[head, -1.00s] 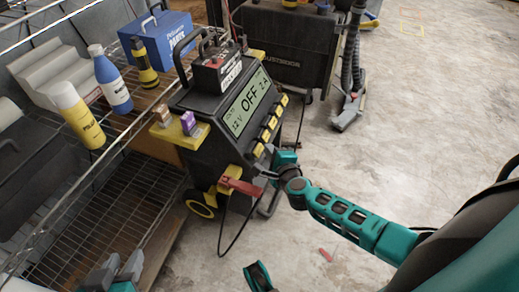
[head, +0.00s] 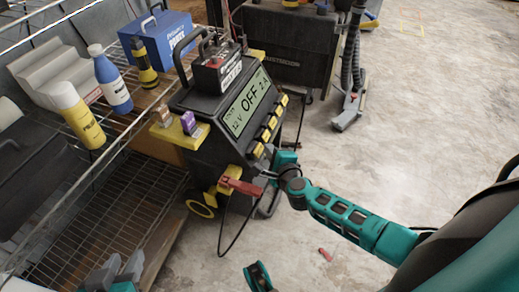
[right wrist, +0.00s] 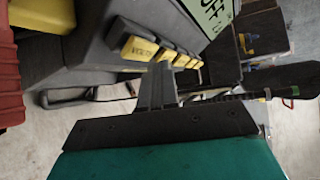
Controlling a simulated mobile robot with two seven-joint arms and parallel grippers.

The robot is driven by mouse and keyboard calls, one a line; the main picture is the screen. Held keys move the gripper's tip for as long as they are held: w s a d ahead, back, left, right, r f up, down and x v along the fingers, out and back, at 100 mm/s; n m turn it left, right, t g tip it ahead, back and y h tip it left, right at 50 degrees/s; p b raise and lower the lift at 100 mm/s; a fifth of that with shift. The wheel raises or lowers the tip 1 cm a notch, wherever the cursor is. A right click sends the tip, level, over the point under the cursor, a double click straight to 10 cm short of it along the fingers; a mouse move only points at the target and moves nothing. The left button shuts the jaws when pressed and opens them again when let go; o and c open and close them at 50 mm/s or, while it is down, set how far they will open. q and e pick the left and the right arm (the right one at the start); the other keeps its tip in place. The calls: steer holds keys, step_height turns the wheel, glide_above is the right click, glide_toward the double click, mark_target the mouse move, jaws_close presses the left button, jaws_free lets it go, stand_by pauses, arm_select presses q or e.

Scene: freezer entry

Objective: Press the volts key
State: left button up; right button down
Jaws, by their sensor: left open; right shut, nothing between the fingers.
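The black charger (head: 205,130) stands on the floor beside the rack, its display (head: 248,103) reading 12 V, OFF and about 2 A. A row of yellow keys runs below the display. The volts key (right wrist: 138,48) is the nearest, lettered in the right wrist view; it also shows in the head view (head: 258,149). My right gripper (right wrist: 155,72) is shut and empty, its tips just beside and below the volts key; contact cannot be told. In the head view it (head: 268,160) is partly hidden by its own wrist. My left gripper (head: 118,270) is open, low at the left, away from the charger.
A red clamp (head: 240,186) with a black cable sticks out at the charger's front, close to my right gripper. A wire rack (head: 80,215) with bottles and a blue box (head: 160,38) stands left. Concrete floor at right is mostly clear.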

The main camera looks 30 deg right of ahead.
steer(key=shift+w+a+f, duration=0.25)
steer(key=shift+w, duration=0.05)
steer(key=shift+w+a+f, duration=0.25)
steer(key=shift+w, duration=0.05)
stand_by(0.9)
steer(key=shift+r, duration=0.1)
steer(key=shift+s+d+r+p, duration=0.4)
steer(key=shift+s+d, duration=0.1)
steer(key=shift+s, duration=0.1)
steer(key=s+d+r+p, duration=0.2)
steer(key=s, duration=0.1)
steer(key=shift+s+d+r+p, duration=0.1)
steer(key=shift+d+r+p, duration=0.2)
steer(key=shift+d, duration=0.1)
stand_by(0.3)
